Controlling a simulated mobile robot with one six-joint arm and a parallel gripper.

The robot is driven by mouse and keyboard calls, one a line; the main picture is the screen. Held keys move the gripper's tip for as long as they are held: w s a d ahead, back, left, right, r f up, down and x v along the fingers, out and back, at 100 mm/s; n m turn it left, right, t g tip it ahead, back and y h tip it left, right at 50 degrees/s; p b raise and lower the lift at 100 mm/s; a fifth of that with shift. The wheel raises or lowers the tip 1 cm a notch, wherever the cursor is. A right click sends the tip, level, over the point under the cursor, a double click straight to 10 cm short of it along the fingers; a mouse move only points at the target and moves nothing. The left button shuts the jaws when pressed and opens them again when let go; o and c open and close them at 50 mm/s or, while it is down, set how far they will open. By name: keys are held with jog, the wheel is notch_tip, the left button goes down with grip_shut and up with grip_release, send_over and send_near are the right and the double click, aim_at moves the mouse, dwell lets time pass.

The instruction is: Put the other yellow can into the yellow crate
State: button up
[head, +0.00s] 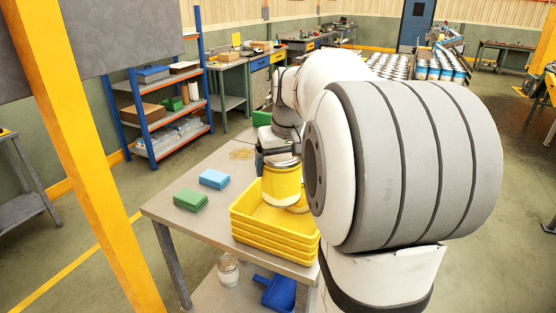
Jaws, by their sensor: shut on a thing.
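A yellow can (282,184) with a pale lower end hangs upright in my gripper (279,160). The gripper is shut on its top, and my arm comes in from the right. The can is over the yellow crate (275,240), which stands on the grey table near its right front edge. The can's lower end shows against the crate's inside; I cannot tell whether it touches the bottom. The crate's right part is hidden behind my arm.
A green block (190,199) and a blue block (214,179) lie on the table (172,216) left of the crate. A jar (228,270) and a blue scoop (278,293) are on the lower shelf. A yellow post (85,160) stands at left.

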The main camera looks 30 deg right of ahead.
notch_tip(320, 180, down, 12)
jog(key=b, duration=0.8)
jog(key=shift+f+b, duration=0.2)
jog(key=shift+b, duration=0.1)
jog(key=o, duration=0.9)
jog(key=shift+r, duration=0.1)
notch_tip(320, 180, up, 9)
jog(key=p, duration=0.6)
jog(key=shift+p, duration=0.4)
jog(key=shift+w, duration=0.1)
